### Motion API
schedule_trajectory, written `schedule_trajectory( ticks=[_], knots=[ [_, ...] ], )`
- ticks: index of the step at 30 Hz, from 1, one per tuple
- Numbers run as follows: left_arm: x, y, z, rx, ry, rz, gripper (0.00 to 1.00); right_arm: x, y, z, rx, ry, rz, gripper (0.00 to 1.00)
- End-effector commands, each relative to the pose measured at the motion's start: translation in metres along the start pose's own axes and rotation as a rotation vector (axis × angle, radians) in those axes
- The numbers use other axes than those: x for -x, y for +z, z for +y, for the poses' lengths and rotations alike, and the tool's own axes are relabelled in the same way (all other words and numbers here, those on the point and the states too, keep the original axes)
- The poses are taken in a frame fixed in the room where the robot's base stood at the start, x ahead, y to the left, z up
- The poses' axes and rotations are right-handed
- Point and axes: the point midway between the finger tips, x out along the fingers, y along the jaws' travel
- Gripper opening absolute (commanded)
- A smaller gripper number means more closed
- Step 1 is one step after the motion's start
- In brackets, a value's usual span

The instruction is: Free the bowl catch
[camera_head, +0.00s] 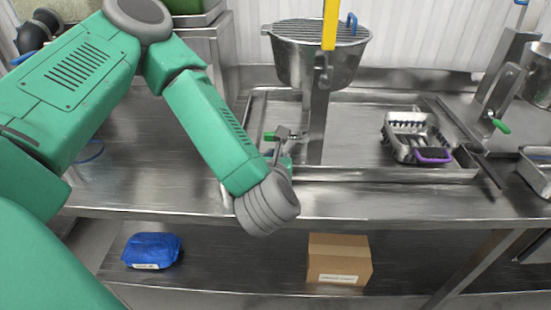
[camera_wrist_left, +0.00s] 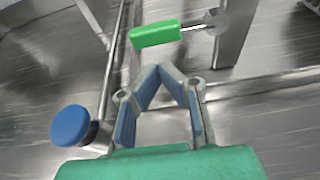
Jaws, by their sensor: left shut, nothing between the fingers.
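A steel bowl (camera_head: 303,62) with a slatted grate on top is carried by an upright metal post above a shallow tray. A yellow lever (camera_head: 329,28) and a small blue knob show at its top. A green-handled catch (camera_head: 269,137) is low beside the post; its green grip (camera_wrist_left: 155,36) lies on a short metal rod in the left wrist view. My left gripper (camera_wrist_left: 166,70) is shut and empty, its fingertips just short of the green grip in that picture, apart from it. In the head view my left forearm and wrist partly hide the gripper. My right gripper is not in view.
A blue round knob (camera_wrist_left: 70,125) stands left of my fingers. The shallow tray (camera_head: 390,174) holds a metal rack (camera_head: 412,132) with a purple handle. Another green handle (camera_head: 500,126) is at right. A blue packet (camera_head: 151,250) and a carton (camera_head: 339,259) lie on the lower shelf.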

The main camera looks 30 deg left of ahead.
Motion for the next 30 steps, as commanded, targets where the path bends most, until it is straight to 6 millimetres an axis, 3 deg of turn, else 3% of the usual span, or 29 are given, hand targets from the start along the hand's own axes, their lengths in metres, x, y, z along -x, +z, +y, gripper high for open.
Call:
schedule_trajectory(
  ticks=[3,9,30],
  knots=[
    [-0.022,0.001,0.002,0.000,0.004,-0.001,0.00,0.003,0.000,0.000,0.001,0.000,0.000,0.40],
    [-0.044,0.001,0.000,0.000,0.001,-0.001,0.00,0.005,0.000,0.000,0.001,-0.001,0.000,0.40],
    [-0.060,0.008,-0.007,-0.037,0.013,-0.002,0.00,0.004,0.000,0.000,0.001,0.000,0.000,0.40]
  ],
)
